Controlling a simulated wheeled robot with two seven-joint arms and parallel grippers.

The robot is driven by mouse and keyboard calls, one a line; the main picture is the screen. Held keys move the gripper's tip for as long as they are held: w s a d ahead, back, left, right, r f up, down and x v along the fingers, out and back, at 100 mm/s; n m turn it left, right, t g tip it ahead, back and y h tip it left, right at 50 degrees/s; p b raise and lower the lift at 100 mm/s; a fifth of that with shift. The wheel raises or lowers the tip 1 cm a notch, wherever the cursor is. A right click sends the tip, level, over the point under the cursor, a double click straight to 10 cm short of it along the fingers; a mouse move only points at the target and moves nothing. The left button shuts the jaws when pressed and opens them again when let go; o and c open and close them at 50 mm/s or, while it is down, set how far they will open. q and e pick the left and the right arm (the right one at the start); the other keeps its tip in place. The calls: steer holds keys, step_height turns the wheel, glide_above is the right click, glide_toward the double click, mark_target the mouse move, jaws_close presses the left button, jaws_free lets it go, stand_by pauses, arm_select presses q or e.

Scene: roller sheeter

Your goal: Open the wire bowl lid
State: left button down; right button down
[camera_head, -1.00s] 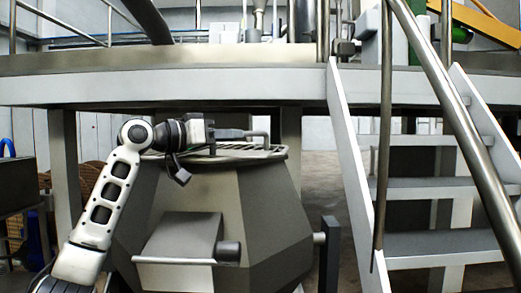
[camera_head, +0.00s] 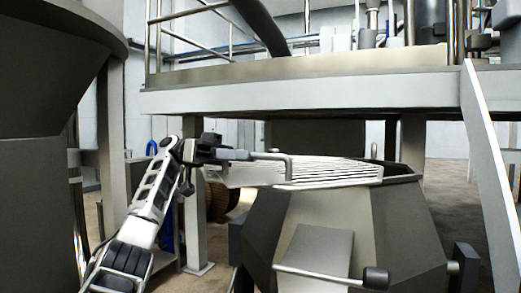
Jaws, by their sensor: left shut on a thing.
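The wire lid (camera_head: 318,172) is a pale grille over the grey faceted bowl (camera_head: 412,225). It is tilted, with its left side raised off the rim and reaching out past the bowl's left side. Its right end is close to the rim; whether they touch is hard to tell. A bent bar handle (camera_head: 289,166) stands on the lid. My left gripper (camera_head: 247,155) is shut on the handle at the lid's left side. My right gripper is not in view.
A box-like housing with a bar (camera_head: 315,250) juts from the bowl's front. A raised platform (camera_head: 300,97) spans behind, with a stair rail (camera_head: 485,130) at right. A large dark vessel (camera_head: 50,80) stands at left. A post (camera_head: 195,220) stands behind my left arm.

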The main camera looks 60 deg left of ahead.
mark_target(224, 176)
arm_select(q)
steer(key=shift+s+a+r+g, duration=0.15)
steer(key=shift+s+a+g, duration=0.15)
steer(key=shift+s+a, duration=0.35)
steer(key=shift+s+a+m+g+h+p, duration=0.3)
steer(key=shift+s+a+m+g+p, duration=0.15)
steer(key=shift+a, duration=0.25)
steer(key=c, duration=1.5)
jaws_free()
steer(key=shift+o, duration=0.2)
